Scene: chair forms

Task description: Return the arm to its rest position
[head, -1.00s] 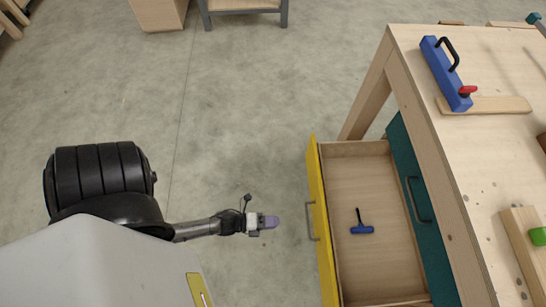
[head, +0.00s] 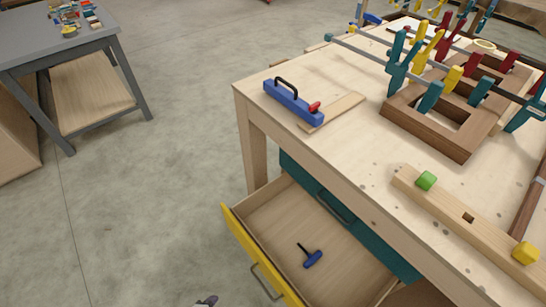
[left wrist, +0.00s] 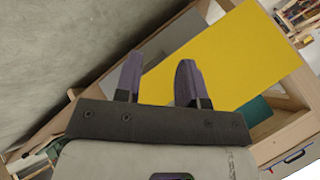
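My left gripper (left wrist: 157,80) shows two purple fingers set apart with nothing between them in the left wrist view. A grey tip of it (head: 207,300) just shows at the bottom edge of the head view, in front of the open drawer. The rest of my left arm is out of the head view. The yellow-fronted drawer (head: 243,248) stands open beneath the workbench, and its yellow front (left wrist: 225,55) shows beyond the fingers in the left wrist view. The gripper appears apart from the drawer. My right gripper is not in view.
A blue T-handled tool (head: 312,259) lies in the drawer. The workbench (head: 350,150) holds a blue tool (head: 293,101), clamps around a wooden frame (head: 430,130) and a beam (head: 460,215). A grey table (head: 60,45) stands at the far left. The floor (head: 170,170) between is clear.

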